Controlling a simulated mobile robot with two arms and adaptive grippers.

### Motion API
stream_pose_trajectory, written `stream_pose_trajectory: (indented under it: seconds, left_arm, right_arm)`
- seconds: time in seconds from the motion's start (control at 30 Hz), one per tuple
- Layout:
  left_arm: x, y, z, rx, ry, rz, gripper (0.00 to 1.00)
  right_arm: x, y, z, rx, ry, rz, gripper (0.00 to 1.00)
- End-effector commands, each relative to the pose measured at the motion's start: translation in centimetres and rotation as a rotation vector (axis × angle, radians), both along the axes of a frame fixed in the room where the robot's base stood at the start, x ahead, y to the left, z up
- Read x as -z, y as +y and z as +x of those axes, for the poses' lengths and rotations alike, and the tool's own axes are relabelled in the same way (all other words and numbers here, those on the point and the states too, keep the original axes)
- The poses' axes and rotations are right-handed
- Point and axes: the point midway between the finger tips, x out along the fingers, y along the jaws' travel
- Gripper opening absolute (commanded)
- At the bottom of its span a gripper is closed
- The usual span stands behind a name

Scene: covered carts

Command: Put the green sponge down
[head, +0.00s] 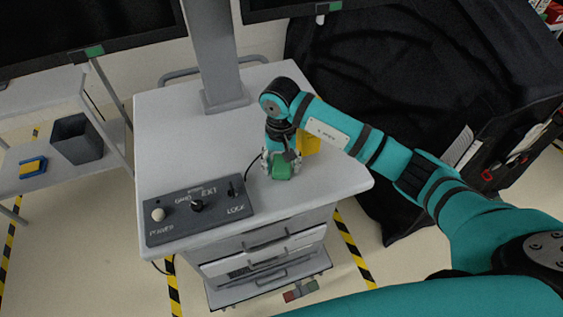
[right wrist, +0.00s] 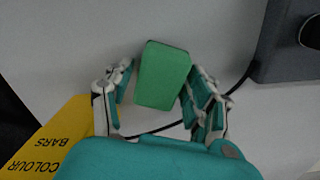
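The green sponge (head: 282,168) is on the light grey cart top (head: 185,110), near its right side, below my right gripper (head: 282,160). In the right wrist view the sponge (right wrist: 163,75) lies between the two fingers of my right gripper (right wrist: 160,90). The gripper is open around it: a gap shows between the sponge and the left finger, while the right finger is very close to it. I cannot tell whether that finger touches. My left gripper is not in view.
A control box (head: 200,210) with knobs stands at the cart's front left. A yellow item (head: 309,141) lettered "COLOUR BARS" is just behind the gripper. A black cable runs close by. A grey bin (head: 77,138) and a blue-yellow item (head: 32,167) are on the left shelf.

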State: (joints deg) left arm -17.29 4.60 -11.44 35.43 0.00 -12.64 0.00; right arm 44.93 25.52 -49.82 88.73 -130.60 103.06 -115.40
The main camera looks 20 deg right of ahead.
Motion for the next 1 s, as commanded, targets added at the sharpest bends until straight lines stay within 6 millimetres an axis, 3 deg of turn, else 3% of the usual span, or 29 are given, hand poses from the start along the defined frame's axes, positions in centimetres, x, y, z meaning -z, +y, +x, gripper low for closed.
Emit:
stream_pose_trajectory:
  seconds: [0.37, 0.47, 0.8, 1.0]
  left_arm:
    - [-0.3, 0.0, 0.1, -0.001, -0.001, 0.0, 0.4]
    - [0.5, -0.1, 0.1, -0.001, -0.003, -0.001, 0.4]
    - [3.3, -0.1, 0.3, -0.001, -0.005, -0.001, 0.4]
    - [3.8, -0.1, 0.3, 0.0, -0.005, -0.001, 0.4]
  right_arm:
    - [-0.3, 0.0, 0.0, 0.0, 0.0, 0.0, 0.65]
    - [-1.2, 0.0, 0.2, 0.0, -0.006, 0.001, 0.65]
    - [-8.2, 0.0, 0.3, 0.0, -0.006, 0.0, 0.65]
    - [-11.3, 0.0, 0.3, 0.001, -0.004, 0.0, 0.65]
